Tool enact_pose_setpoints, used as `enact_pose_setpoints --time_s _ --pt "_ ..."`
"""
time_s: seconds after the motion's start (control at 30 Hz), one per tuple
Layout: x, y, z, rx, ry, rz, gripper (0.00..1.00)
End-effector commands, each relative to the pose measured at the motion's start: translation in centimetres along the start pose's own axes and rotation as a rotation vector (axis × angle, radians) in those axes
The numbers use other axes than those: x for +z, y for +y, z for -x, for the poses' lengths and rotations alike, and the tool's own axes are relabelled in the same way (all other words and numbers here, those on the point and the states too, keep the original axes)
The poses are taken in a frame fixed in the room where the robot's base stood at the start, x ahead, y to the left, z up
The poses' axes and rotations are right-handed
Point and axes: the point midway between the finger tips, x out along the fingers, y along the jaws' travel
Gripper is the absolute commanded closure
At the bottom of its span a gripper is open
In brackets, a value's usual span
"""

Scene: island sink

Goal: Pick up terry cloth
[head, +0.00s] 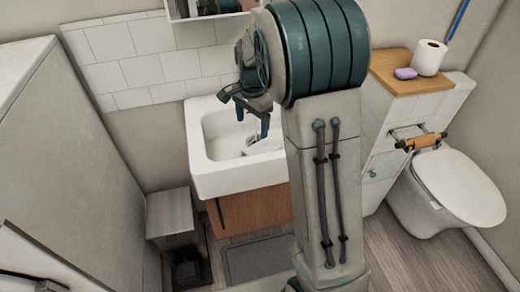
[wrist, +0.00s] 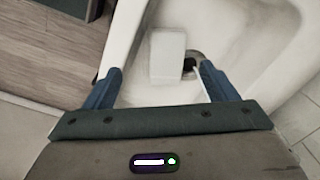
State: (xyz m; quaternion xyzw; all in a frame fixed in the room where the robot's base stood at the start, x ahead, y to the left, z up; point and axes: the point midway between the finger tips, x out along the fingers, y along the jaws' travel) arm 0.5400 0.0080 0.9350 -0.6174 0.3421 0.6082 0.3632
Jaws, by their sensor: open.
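A pale, flat rectangular piece (wrist: 167,50) lies in the sink beside the dark drain in the wrist view. It looks like the terry cloth, but its texture is too plain to be sure. My gripper (head: 252,118) is over the white sink (head: 205,165) in the head view. In the wrist view my gripper (wrist: 160,70) is open, with its blue fingers apart. The pale piece shows between and beyond the fingertips, and nothing is held. In the head view the sink's right part is hidden behind my arm.
A wooden cabinet (head: 245,212) is under the sink. A grey bin (head: 172,213) stands at the left and a dark mat (head: 258,258) lies on the floor. The toilet (head: 462,185) is at the right. A purple soap (head: 405,73) and paper roll (head: 429,57) sit on a wooden ledge.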

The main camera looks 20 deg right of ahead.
Motion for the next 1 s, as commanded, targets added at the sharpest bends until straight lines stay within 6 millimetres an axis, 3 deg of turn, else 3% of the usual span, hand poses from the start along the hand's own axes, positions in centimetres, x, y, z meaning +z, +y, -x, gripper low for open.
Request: enact_pose_setpoints --time_s 0.07,0.23,0.63,1.0 --pt "-0.6 -1.2 -1.6 0.018 0.001 -0.059 0.21" --pt "-1.2 -2.4 -3.0 0.033 0.005 -0.125 0.21" --pt "-1.3 -2.2 -9.9 0.036 0.004 -0.137 0.21" --pt "-1.4 -1.8 -13.4 0.037 0.004 -0.135 0.21"
